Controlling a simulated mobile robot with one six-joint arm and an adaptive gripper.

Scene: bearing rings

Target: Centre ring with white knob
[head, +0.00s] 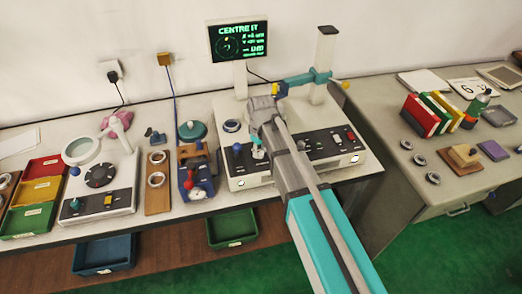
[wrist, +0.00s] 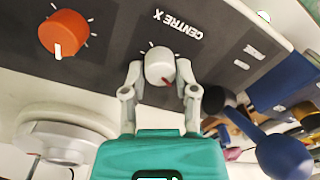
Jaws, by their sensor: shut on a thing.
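The white knob (wrist: 160,66) with a red pointer line sits on the dark panel beside the words "CENTRE X" in the wrist view. My gripper (wrist: 160,80) has one finger on each side of it and is shut on it. In the head view my gripper (head: 258,150) is at the front left of the white measuring machine (head: 350,172), and my arm covers the machine's middle. The screen (head: 238,41) reads "CENTRE IT" with X and Y lines too small to read surely. A pale round part (wrist: 65,145) shows at lower left in the wrist view; I cannot tell whether it bears the ring.
An orange knob (wrist: 64,33) is on the same panel. A blue ball-ended lever (wrist: 285,155) stands close right of my gripper. Several rings lie on the right bench (head: 380,110).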

